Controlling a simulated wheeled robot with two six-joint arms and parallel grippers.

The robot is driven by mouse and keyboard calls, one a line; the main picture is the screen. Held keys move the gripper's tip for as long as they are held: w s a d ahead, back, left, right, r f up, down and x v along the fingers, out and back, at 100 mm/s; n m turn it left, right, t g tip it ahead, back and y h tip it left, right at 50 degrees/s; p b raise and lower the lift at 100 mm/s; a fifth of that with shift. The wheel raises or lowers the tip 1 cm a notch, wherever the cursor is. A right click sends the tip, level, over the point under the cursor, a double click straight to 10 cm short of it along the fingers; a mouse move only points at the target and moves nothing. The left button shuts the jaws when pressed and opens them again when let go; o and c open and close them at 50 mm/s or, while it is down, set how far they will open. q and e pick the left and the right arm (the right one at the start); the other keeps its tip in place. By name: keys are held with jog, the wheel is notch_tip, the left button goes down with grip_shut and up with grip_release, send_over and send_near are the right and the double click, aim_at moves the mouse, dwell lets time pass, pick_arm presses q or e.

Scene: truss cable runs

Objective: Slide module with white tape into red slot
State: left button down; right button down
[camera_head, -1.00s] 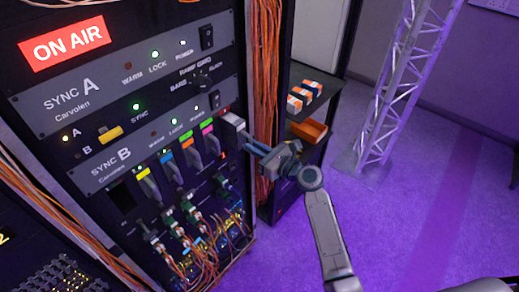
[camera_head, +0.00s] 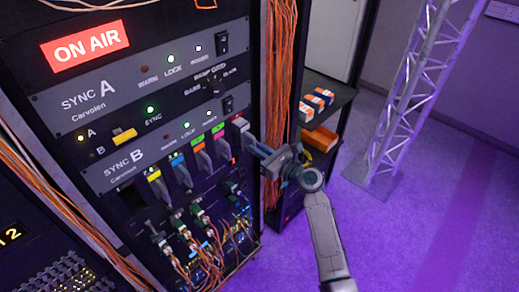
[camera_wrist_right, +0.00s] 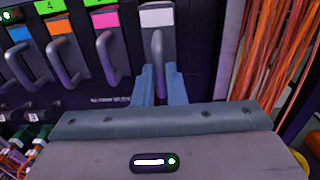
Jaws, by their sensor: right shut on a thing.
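The module with white tape (camera_head: 240,124) is at the right end of the row of modules in the lower rack unit. In the right wrist view its white tape (camera_wrist_right: 157,16) is above a grey loop handle (camera_wrist_right: 158,48). My right gripper (camera_head: 257,151) is shut on that handle, its fingers on both sides of it. The module stands upright beside the pink-taped module (camera_head: 219,140), its front near the rack face. How deep it sits is hard to tell. The red slot's marking is not clearly visible behind the module. My left gripper is not in view.
Yellow (camera_head: 154,175), blue (camera_head: 177,160) and orange (camera_head: 198,147) modules fill slots further left. Orange cables (camera_head: 278,70) hang close to the right of my gripper. Plugged cables (camera_head: 200,225) hang below. A shelf with orange-and-white boxes (camera_head: 318,98) stands behind right.

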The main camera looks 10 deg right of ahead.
jog(key=shift+x, duration=1.8)
jog(key=shift+r, duration=0.1)
jog(key=c, duration=1.6)
grip_release()
jog(key=shift+o, duration=1)
jog(key=shift+w+a, duration=0.1)
jog(key=shift+w, duration=0.05)
